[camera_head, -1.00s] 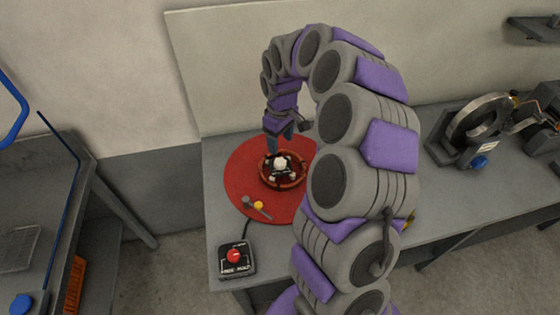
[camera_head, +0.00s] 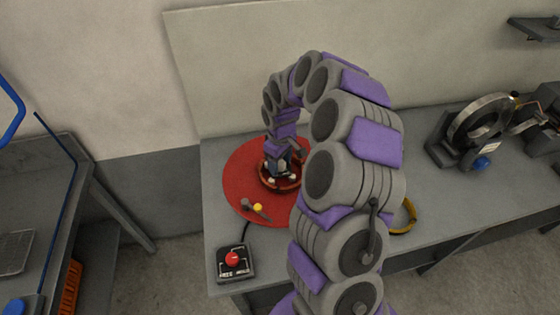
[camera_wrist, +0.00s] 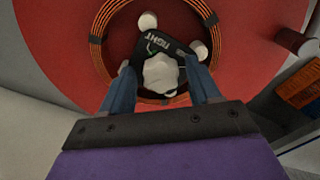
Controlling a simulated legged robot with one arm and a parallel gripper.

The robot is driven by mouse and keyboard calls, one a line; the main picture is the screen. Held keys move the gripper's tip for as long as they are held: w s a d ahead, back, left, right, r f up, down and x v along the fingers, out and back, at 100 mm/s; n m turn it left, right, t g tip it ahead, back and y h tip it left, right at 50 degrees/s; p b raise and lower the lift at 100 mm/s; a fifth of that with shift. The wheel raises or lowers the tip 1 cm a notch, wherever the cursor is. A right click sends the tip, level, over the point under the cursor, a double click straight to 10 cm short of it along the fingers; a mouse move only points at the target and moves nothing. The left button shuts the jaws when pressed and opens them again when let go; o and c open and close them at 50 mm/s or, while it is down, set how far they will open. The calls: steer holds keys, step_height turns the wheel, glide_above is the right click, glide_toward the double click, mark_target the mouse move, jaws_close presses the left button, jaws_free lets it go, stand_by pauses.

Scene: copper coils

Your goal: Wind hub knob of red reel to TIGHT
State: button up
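The red reel (camera_head: 266,182) sits on a round red mat (camera_head: 240,195) on the workbench, mostly hidden by my gripper in the head view. In the wrist view its copper winding (camera_wrist: 98,42) circles a dark red centre. The white hub knob (camera_wrist: 160,73) sits at the centre on a dark plate (camera_wrist: 130,82); the word TIGHT (camera_wrist: 165,43) shows upside down beyond it. My gripper (camera_wrist: 160,66) has its two blue fingers apart, one on each side of the knob. I cannot tell whether they touch it. It also shows over the reel in the head view (camera_head: 278,166).
A yellow-ended tool (camera_head: 256,208) lies on the mat's front. A box with a red button (camera_head: 232,261) stands at the bench's front left corner. A yellow ring (camera_head: 405,216) lies right of my arm. A metal-ringed machine (camera_head: 478,125) stands farther right, with clear bench before it.

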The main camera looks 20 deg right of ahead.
steer(key=c, duration=0.9)
steer(key=shift+c, duration=0.2)
steer(key=shift+m, duration=0.4)
steer(key=m+p, duration=0.1)
steer(key=m, duration=0.2)
steer(key=shift+r, duration=0.1)
steer(key=m+p, duration=0.2)
steer(key=m, duration=0.3)
steer(key=shift+m, duration=0.3)
steer(key=m+p, duration=0.1)
steer(key=m, duration=0.3)
steer(key=shift+p, duration=0.3)
steer(key=m+p, duration=0.1)
steer(key=m, duration=0.3)
steer(key=shift+a, duration=0.1)
steer(key=shift+m+p, duration=0.3)
steer(key=shift+m, duration=0.1)
